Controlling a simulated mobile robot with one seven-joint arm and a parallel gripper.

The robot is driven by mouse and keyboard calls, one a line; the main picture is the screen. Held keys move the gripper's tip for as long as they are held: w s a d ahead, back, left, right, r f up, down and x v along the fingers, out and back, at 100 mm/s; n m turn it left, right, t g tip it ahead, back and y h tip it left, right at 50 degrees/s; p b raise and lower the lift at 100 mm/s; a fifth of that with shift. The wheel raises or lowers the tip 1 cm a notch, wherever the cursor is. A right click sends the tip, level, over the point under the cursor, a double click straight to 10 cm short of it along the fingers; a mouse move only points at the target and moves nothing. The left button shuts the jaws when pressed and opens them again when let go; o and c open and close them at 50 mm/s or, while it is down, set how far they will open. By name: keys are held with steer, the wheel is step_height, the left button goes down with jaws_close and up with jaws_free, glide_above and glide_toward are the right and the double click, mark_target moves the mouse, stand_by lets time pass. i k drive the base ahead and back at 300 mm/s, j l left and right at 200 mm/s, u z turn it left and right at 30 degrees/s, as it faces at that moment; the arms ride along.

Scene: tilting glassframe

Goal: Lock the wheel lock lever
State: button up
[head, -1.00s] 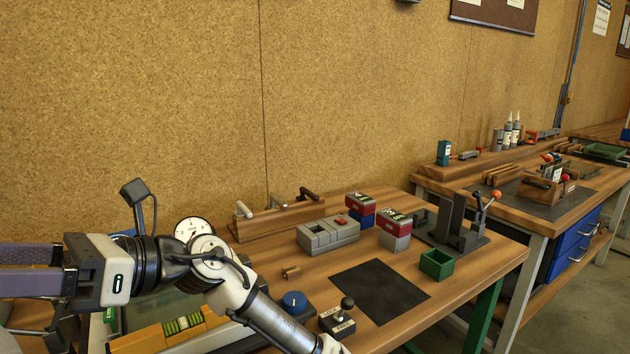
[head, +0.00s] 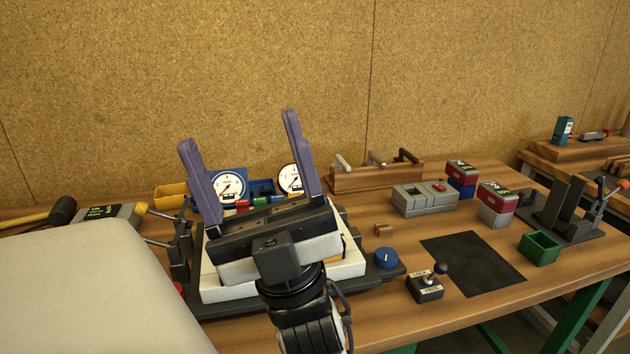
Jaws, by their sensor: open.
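The wheel lock lever (head: 438,271) is a short stick with a black ball knob on a small dark box (head: 426,290). The box has pale plates that seem to read LOCK and FREE. It stands near the front edge of the wooden table, right of my arm. The knob leans to the right; I cannot tell which setting it is in. My gripper (head: 240,130) is raised over the white framed fixture at the left, well away from the lever. Its two purple fingers are wide apart, point upward and hold nothing.
A blue knob (head: 386,258) stands left of the lever box, and a black mat (head: 472,270) lies right of it. Two gauges (head: 229,187) stand behind my gripper.

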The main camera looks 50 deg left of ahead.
mark_target(440, 268)
steer(key=k+l+u, duration=0.15)
steer(key=u, duration=0.3)
steer(key=k+u, duration=0.2)
steer(key=u, duration=0.25)
steer(key=i, duration=0.45)
steer(key=k+l+z, duration=0.35)
steer(key=l, duration=0.15)
steer(key=l+z, duration=0.2)
steer(key=k+l, duration=0.05)
steer(key=l, duration=0.05)
